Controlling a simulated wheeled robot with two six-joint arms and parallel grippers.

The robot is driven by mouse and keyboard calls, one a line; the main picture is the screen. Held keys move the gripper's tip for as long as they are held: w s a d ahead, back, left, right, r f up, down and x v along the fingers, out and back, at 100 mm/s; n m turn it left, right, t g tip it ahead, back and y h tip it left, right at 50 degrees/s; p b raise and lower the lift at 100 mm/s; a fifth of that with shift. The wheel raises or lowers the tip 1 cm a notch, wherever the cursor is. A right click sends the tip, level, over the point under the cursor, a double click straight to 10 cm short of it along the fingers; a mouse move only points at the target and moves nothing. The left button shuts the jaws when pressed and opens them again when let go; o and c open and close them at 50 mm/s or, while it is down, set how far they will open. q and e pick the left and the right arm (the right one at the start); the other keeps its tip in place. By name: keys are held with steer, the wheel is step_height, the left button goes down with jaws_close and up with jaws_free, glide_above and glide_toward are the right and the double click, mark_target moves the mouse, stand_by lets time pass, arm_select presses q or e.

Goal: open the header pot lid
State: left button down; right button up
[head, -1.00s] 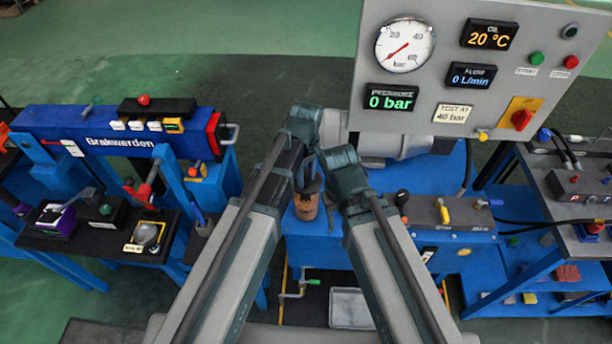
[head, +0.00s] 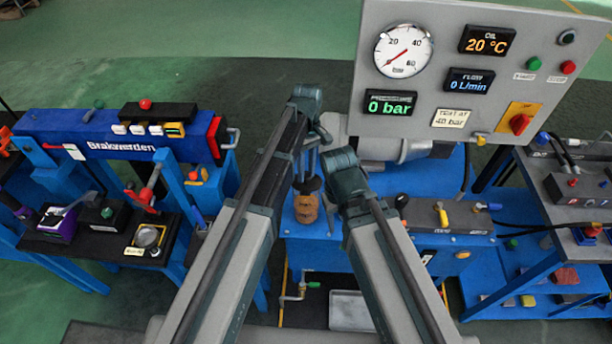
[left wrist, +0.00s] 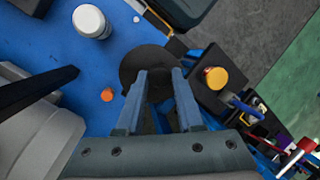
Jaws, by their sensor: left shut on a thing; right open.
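The header pot (head: 306,212) is a small orange-brown cylinder on the blue bench in the middle of the head view. Its dark round lid (head: 309,185) shows just above it; in the left wrist view the lid is a black disc (left wrist: 133,66). My left gripper (head: 307,172) points down from above and is shut on the lid, with its fingers (left wrist: 160,82) over the disc. I cannot tell how wide any gap between lid and pot is. My right gripper (head: 349,192) is open beside the pot to the right, its fingers mostly hidden by my own arm.
A grey gauge panel (head: 455,130) rises behind and to the right. A grey block with a yellow handle (head: 442,215) stands right of the pot. A blue Grabwerden-like labelled unit (head: 100,140) is at left. In the wrist view a white cylinder (left wrist: 90,21) and an orange knob (left wrist: 215,77) stand near the lid.

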arm_select(q)
steer(key=shift+w+r+g, duration=0.2)
steer(key=shift+w+g, duration=0.1)
steer(key=shift+g, duration=0.1)
steer(key=c, duration=0.5)
jaws_free()
steer(key=shift+c, duration=0.2)
steer(key=shift+r, duration=0.1)
steer(key=p+v, duration=1.2)
steer(key=v, duration=0.1)
steer(key=shift+w+r+p, duration=0.15)
steer(key=shift+r+p, duration=0.15)
steer(key=shift+p, duration=0.1)
